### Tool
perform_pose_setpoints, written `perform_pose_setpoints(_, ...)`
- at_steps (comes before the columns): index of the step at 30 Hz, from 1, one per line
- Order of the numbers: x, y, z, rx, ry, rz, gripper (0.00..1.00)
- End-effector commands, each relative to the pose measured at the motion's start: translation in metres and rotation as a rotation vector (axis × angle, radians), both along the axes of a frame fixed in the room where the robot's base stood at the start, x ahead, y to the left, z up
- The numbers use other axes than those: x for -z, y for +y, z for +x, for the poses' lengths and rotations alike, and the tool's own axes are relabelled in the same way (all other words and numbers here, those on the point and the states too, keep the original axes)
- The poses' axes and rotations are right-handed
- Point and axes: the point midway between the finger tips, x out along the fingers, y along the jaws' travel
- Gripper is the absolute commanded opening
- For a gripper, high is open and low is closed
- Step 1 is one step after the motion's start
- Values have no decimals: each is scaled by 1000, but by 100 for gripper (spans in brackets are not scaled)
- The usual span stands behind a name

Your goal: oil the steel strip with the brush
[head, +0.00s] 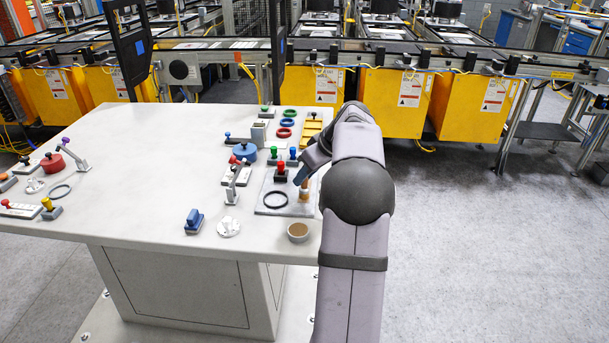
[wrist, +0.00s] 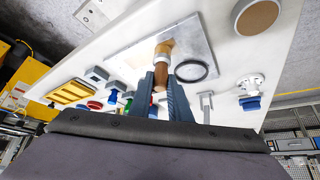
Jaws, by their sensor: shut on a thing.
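The brush (wrist: 162,64) has a brown handle, a pale band and a tan end. My gripper (wrist: 160,92) is shut on its handle in the wrist view, the tan end pointing away from the jaws over a flat grey metal plate (wrist: 203,40). In the head view my gripper (head: 302,178) is above the right part of the table, with the brush (head: 304,194) under it at the right side of the plate (head: 263,207). I cannot tell whether the brush touches the plate. No separate steel strip stands out; the plate may be it.
A pot with brown content (head: 298,232) stands at the table's front right edge. Clamps, a blue-handled block (head: 194,221) and a white disc (head: 228,227) stand left.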

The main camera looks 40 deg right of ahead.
Motion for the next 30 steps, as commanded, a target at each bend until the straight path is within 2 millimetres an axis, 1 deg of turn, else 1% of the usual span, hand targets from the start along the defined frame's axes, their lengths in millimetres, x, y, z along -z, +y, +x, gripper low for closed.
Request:
perform_pose_setpoints(15,-3,-9,9,0,0,0,0)
perform_pose_setpoints(30,-1,-15,15,0,0,0,0)
